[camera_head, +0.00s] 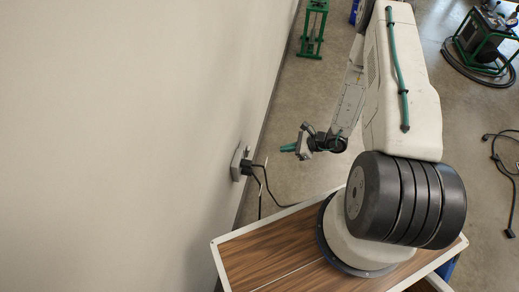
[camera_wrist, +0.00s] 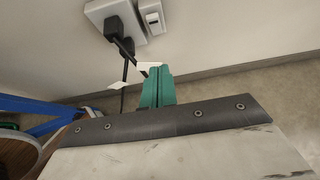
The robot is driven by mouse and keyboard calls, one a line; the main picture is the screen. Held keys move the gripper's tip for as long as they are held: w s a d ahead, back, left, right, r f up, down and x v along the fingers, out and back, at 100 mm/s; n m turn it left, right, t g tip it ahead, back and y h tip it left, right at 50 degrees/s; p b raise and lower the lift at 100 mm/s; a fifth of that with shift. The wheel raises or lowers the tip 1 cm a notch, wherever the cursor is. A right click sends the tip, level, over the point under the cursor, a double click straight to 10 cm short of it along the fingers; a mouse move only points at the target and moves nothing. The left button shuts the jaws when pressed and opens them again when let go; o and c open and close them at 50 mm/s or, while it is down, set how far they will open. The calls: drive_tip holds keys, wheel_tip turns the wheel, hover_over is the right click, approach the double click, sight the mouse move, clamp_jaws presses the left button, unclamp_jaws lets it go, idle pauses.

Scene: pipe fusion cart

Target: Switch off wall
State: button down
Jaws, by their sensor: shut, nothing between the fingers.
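The wall outlet plate (camera_head: 236,163) is on the pale wall, left of my gripper in the head view. In the wrist view the plate (camera_wrist: 98,8) is at the top, with a black plug (camera_wrist: 116,27) in it. In the wrist view the gripper (camera_wrist: 158,70) points up toward the wall, below the switch.
A black cable (camera_head: 265,185) hangs from the plug to the floor, near my gripper. A green stand (camera_head: 314,28) is at the top. A green-framed machine (camera_head: 483,40) with a hose is at the top right. Another black cable (camera_head: 497,160) lies on the right floor.

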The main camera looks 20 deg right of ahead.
sight(248, 152)
drive_tip(key=w+a+r+x, duration=0.1)
drive_tip(key=r+x, duration=0.1)
drive_tip(key=x, duration=1)
drive_tip(key=shift+w+a, duration=0.15)
drive_tip(key=shift+a, duration=0.3)
